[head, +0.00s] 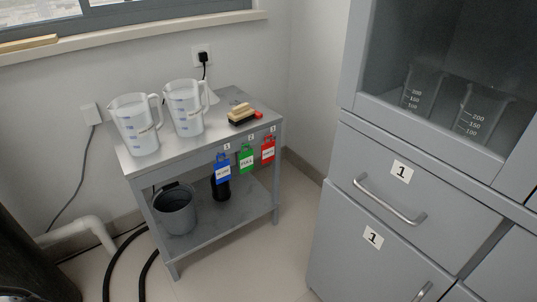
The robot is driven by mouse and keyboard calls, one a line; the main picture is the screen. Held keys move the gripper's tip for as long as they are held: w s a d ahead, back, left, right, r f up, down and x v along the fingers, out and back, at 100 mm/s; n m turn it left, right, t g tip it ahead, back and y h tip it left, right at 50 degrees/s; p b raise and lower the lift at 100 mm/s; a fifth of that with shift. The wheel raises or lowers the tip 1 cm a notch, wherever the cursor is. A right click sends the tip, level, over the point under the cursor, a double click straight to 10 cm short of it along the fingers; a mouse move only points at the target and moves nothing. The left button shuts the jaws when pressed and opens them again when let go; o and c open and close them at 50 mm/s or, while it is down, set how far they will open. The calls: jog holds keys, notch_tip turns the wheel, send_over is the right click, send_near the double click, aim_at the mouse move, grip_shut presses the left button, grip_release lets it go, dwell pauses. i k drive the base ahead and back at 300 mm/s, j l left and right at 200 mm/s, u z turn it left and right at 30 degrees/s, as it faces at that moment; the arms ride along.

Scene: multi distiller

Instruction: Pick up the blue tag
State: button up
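The blue tag (222,168) hangs on the front edge of a small grey table (160,159). It has a white label across it and is the leftmost of three tags. The green tag (246,158) hangs to its right, and the red tag (268,149) hangs farther right. My gripper is not in view.
Two measuring jugs (134,127) (185,108) and brushes (241,113) stand on the tabletop. A grey bucket (176,210) and a black object (220,188) are on the lower shelf. A grey cabinet (400,220) stands at right. Floor (262,250) between is clear.

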aim_at(223, 169)
jog(key=i+j+z, duration=0.5)
jog(key=j+z, duration=0.25)
jog(key=j, duration=0.2)
jog(key=i, duration=0.05)
